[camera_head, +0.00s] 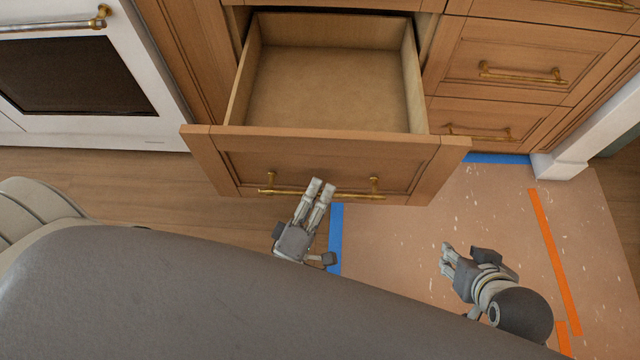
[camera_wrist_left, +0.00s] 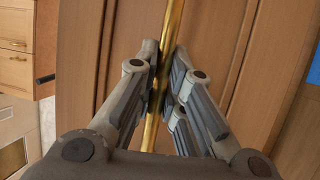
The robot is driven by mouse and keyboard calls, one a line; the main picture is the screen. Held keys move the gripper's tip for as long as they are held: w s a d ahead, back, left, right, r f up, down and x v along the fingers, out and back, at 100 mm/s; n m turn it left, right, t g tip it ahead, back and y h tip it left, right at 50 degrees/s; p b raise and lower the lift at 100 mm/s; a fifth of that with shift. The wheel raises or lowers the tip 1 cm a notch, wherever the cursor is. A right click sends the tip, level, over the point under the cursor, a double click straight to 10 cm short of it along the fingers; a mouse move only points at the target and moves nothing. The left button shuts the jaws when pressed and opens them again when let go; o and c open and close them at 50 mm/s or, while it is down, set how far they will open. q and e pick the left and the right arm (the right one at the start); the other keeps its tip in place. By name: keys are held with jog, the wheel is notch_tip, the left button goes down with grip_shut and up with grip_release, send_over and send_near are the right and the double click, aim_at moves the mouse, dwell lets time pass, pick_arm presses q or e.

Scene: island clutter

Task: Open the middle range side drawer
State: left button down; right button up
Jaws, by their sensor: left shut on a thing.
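The wooden drawer (camera_head: 330,157) beside the range is pulled well out, and its empty inside (camera_head: 330,85) shows in the head view. Its brass bar handle (camera_head: 345,196) runs along the front panel. My left gripper (camera_head: 318,188) is at the middle of this handle. In the left wrist view the fingers (camera_wrist_left: 158,75) are shut on the brass bar (camera_wrist_left: 172,30), with the wooden drawer front behind it. My right gripper (camera_head: 447,258) is low on the right, apart from the drawer and over the floor; whether its fingers are open is unclear.
A white range (camera_head: 85,75) with a dark oven window stands at the left. Closed drawers with brass handles (camera_head: 522,75) are at the right. A white post (camera_head: 590,125) stands further right. The floor covering (camera_head: 470,210) has blue and orange tape.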

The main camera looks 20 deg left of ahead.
pick_arm(q)
jog(key=c, duration=1.5)
grip_release()
jog(key=v, duration=1.2)
jog(key=shift+d+f, duration=0.1)
